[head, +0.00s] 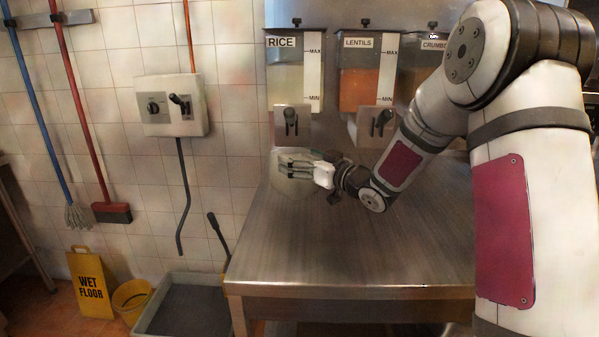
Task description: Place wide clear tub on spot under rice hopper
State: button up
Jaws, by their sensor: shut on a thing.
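The rice hopper (297,80) hangs on the back wall, labelled RICE, with a grey dispensing front and a dark lever (291,120) below it. My gripper (290,168) is under this hopper, at the back left of the steel table. It is shut on a pale, see-through tub (292,186), the wide clear tub, which shows around and below the fingers. The tub is below the dispenser front. I cannot tell whether its base touches the table. Its right side is partly hidden by my gripper.
The lentils hopper (367,80) and the crumbs hopper (423,62) hang to the right, the latter partly behind my arm. The steel table (340,245) is bare in front. A wall switch box (171,105), a wet floor sign (90,283) and a grey bin (185,308) are left.

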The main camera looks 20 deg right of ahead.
jog(key=shift+w+a+f+b, duration=0.1)
jog(key=shift+w+f+b, duration=0.05)
jog(key=shift+f, duration=0.75)
jog(key=shift+w+a+f+b, duration=0.1)
jog(key=shift+w+f+b, duration=0.05)
jog(key=shift+f, duration=0.75)
jog(key=shift+f, duration=0.15)
jog(key=o, duration=1.6)
jog(key=shift+d, duration=0.1)
